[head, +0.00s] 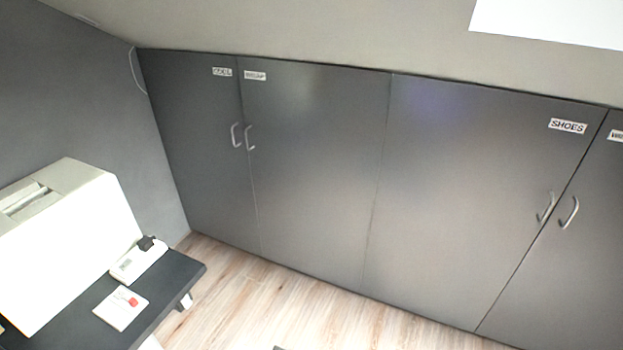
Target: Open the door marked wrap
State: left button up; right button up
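A row of dark grey cupboard doors runs along the wall under the sloped ceiling. The second door from the left (315,170) has a small white label (255,76) at its upper left that seems to read WRAP, though it is blurred. Its curved metal handle (250,138) is on its left edge. This door is closed, flush with its neighbours. Neither of my grippers is in view.
The leftmost door (190,150) has its own handle (235,135) close beside. A door labelled SHOES (470,200) is to the right. A dark desk (180,280) with a white box-shaped device (70,240) stands at lower left.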

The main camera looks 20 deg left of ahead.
aim_at(314, 134)
jog(key=u, duration=0.65)
jog(key=i+j+u, duration=0.2)
jog(key=u, duration=0.3)
jog(key=i+u, duration=0.3)
jog(key=u, duration=0.2)
jog(key=i+u, duration=0.3)
jog(key=u, duration=0.15)
jog(key=i+l+u, duration=0.15)
jog(key=i+l, duration=0.7)
jog(key=i, duration=0.1)
